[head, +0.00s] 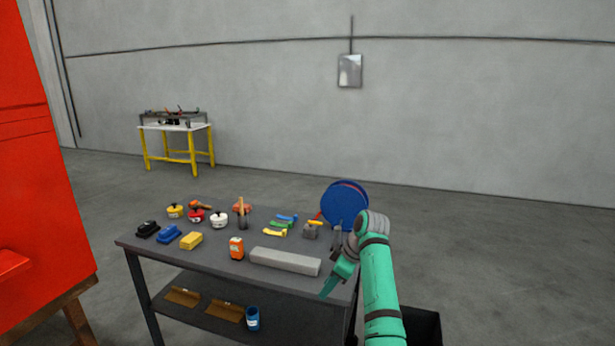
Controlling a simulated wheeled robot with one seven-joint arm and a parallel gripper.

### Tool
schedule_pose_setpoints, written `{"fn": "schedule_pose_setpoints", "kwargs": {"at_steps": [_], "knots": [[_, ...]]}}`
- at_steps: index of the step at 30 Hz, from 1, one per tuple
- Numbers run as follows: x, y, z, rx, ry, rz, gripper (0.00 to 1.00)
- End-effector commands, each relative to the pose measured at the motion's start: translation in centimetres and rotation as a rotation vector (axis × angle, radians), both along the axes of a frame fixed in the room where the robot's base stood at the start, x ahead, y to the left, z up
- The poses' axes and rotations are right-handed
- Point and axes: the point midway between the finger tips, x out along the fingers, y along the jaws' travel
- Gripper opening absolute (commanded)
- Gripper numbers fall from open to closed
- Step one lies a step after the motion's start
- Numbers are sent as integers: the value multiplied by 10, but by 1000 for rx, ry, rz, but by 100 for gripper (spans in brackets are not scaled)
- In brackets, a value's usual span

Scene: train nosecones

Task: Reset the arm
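My green arm rises from the lower right and bends at a grey joint over the right end of the dark table (215,265). My gripper (328,289) points down and to the left, just off the right end of a long grey block (285,261). The fingers are small and seen from the side, so I cannot tell whether they are open or shut. I see nothing clearly held in it.
The table bears several small items, including a yellow block (191,241), an orange container (236,248) and a blue disc (344,204). A red structure (40,190) stands at the left. A black bin (425,325) is at lower right. Open floor lies behind the table.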

Motion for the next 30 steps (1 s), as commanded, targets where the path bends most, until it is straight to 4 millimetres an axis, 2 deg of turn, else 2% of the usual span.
{"fn": "schedule_pose_setpoints", "kwargs": {"at_steps": [1,5,8,12,14,21,26,30], "knots": [[-1,6,-15,8,-2,-11,31],[-1,21,-54,30,-18,-54,31],[-4,38,-93,54,-38,-101,31],[-13,61,-150,94,-71,-182,31],[-19,71,-172,112,-84,-216,31],[-56,105,-251,178,-135,-361,31],[-89,122,-295,222,-168,-461,31],[-124,133,-326,256,-199,-548,31]]}}
